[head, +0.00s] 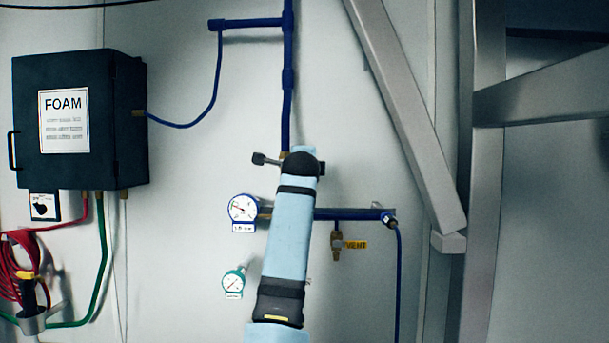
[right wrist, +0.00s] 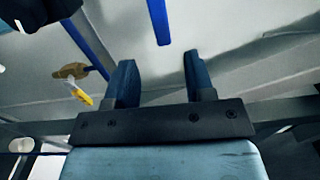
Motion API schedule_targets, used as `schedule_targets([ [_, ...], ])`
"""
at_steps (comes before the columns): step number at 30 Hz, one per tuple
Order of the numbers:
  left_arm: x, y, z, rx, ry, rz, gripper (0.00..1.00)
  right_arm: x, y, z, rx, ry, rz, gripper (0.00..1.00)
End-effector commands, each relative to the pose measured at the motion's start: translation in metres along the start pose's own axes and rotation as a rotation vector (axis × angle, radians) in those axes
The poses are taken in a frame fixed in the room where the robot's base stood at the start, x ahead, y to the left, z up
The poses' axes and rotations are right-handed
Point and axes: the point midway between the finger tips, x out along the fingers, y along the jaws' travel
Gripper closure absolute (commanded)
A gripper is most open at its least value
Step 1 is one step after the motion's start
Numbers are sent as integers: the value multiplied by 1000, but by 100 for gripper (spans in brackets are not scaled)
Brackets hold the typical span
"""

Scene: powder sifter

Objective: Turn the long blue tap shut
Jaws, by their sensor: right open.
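In the right wrist view, a flat blue bar (right wrist: 158,20), which looks like the long blue tap, hangs in from the top edge. Its free end lies above the gap between my right gripper's fingertips (right wrist: 160,62). The fingers are open and apart, with nothing seen between them. I cannot tell how far the bar is from them in depth. In the head view, my light blue arm stands in front of the blue pipework (head: 345,214) and hides the gripper; I cannot make out the long tap there. My left gripper is not in view.
A dark FOAM box (head: 107,150) is further left; grey metal beams (head: 405,110) stand right.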

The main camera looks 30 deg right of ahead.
Motion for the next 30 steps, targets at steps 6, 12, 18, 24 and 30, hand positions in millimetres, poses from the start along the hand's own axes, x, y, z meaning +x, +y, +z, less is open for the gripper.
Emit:
schedule_targets([
  [6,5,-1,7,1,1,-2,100,-33,1,0,1,0,-1,51],
  [12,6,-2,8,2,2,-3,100,-40,0,-1,-1,1,0,51],
  [18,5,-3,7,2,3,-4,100,-40,0,-1,0,1,0,51],
  [24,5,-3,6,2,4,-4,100,-40,0,-1,0,1,0,51],
  [30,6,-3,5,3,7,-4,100,-40,0,0,0,1,0,51],
])
